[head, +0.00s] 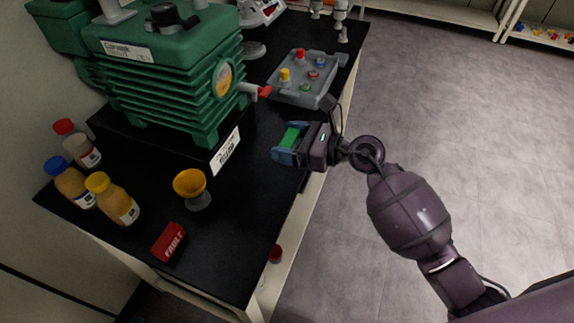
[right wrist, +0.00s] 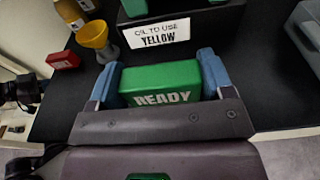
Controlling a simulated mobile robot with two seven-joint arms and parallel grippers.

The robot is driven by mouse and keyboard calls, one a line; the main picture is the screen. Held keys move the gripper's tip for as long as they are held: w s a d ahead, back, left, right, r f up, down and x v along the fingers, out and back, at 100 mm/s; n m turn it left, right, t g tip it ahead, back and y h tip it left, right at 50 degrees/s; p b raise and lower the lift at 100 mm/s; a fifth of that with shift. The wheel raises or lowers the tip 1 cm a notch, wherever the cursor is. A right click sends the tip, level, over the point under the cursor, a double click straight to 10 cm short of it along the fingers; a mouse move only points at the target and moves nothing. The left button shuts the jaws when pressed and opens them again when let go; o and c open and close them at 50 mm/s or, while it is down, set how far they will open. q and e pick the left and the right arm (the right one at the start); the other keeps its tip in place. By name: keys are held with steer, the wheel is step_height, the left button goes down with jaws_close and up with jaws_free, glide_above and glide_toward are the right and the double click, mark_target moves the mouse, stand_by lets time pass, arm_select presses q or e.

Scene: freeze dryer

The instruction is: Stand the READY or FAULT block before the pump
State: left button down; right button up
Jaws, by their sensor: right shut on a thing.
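The green READY block (right wrist: 160,84) is between the blue fingers of my right gripper (right wrist: 158,82), which is shut on it; its lettering faces the wrist camera. In the head view my right gripper (head: 290,145) holds the block (head: 292,136) over the right part of the black bench, in front and to the right of the pump. The red FAULT block (head: 169,243) lies on the bench near its front edge; it also shows in the right wrist view (right wrist: 63,60). The green pump (head: 165,75) stands on a black plinth with a label (head: 226,151) reading YELLOW.
A yellow funnel cup (head: 191,187) stands before the plinth. Bottles with red, blue and yellow caps (head: 112,198) stand at the left. A grey tray (head: 305,80) with coloured knobs is behind my right gripper. Bare black bench lies between cup and gripper.

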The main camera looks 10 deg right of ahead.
mark_target(289, 174)
step_height(289, 174, down, 3)
steer(key=shift+r, duration=0.2)
step_height(289, 174, down, 5)
steer(key=shift+r+b, duration=0.1)
steer(key=shift+b, duration=0.9)
steer(key=shift+f, duration=0.6)
steer(key=o, duration=0.9)
steer(key=shift+r, duration=0.2)
steer(key=shift+s+d+r, duration=0.1)
steer(key=shift+d, duration=0.15)
steer(key=v, duration=1.1)
steer(key=shift+s+d, duration=0.2)
